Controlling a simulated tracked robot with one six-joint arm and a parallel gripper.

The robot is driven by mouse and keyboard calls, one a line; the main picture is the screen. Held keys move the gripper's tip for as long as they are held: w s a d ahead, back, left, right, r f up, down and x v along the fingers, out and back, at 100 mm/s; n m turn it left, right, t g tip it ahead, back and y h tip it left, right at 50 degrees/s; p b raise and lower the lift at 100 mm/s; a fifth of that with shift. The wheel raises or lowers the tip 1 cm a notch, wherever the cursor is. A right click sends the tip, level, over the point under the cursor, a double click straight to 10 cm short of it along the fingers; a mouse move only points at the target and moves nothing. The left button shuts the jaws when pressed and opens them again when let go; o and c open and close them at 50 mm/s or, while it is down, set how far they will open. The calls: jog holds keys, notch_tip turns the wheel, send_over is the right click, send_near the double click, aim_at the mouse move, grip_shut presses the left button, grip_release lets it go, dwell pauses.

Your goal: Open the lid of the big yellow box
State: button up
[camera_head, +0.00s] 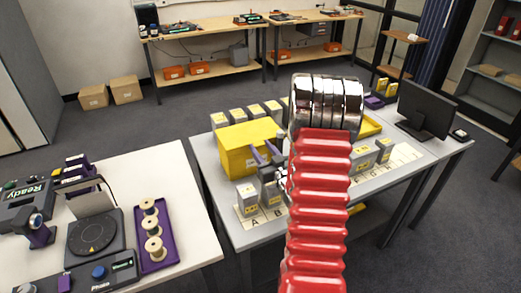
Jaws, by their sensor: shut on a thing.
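The big yellow box (237,160) stands on the grey table left of my arm. Its top looks closed, with the lid (248,133) lying flat as far as I can see. My gripper (265,152), with purple fingers, is at the front right of the box by its upper edge. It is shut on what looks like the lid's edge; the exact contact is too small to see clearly.
Small grey boxes with yellow labels (247,196) stand in front on a lettered strip, and several more stand behind. A yellow tray-like thing (370,126) and a monitor (424,106) are to the right. A white table (185,195) with a purple spool tray (153,238) stands left.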

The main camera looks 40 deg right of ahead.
jog(key=shift+c, duration=0.6)
jog(key=shift+a, duration=0.2)
grip_shut()
jog(key=shift+d, duration=0.1)
jog(key=shift+r, duration=0.2)
